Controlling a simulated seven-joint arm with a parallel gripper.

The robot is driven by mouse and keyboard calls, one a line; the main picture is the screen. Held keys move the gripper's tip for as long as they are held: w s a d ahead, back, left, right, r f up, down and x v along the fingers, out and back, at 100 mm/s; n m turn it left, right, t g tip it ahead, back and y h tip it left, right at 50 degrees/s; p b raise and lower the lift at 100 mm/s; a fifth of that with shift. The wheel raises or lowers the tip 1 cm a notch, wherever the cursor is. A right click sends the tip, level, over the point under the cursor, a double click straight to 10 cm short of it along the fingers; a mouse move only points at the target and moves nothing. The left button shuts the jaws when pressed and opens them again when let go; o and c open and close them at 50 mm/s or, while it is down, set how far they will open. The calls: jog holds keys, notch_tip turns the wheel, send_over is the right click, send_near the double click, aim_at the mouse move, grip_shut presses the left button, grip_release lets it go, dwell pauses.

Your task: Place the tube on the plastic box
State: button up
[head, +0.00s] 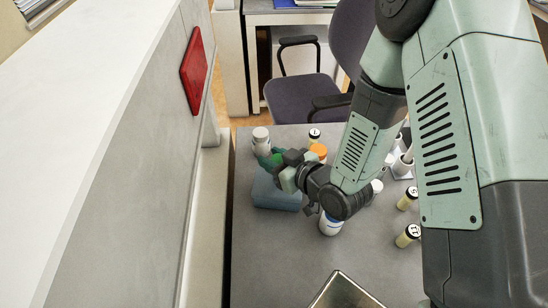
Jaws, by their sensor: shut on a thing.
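My gripper (277,167) is in the middle of the head view, above the far part of the grey table. It is shut on a small green thing (267,160), which seems to be the tube; the fingers hide part of it. The blue plastic box (275,197) lies on the table just below the gripper. The tube is over the far edge of the box in the picture. I cannot tell whether it touches the box.
A white bottle (261,143) stands behind the gripper, near an orange cap (319,150). Another white bottle (330,225) stands in front of my wrist. Several black-capped vials, one here (407,236), stand at right. A metallic tray (343,292) is at the front. The table's left front is clear.

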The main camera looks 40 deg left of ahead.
jog(key=shift+f, duration=0.15)
jog(key=o, duration=1)
jog(key=shift+d+r, duration=0.25)
jog(key=shift+d, duration=0.05)
jog(key=v, duration=0.7)
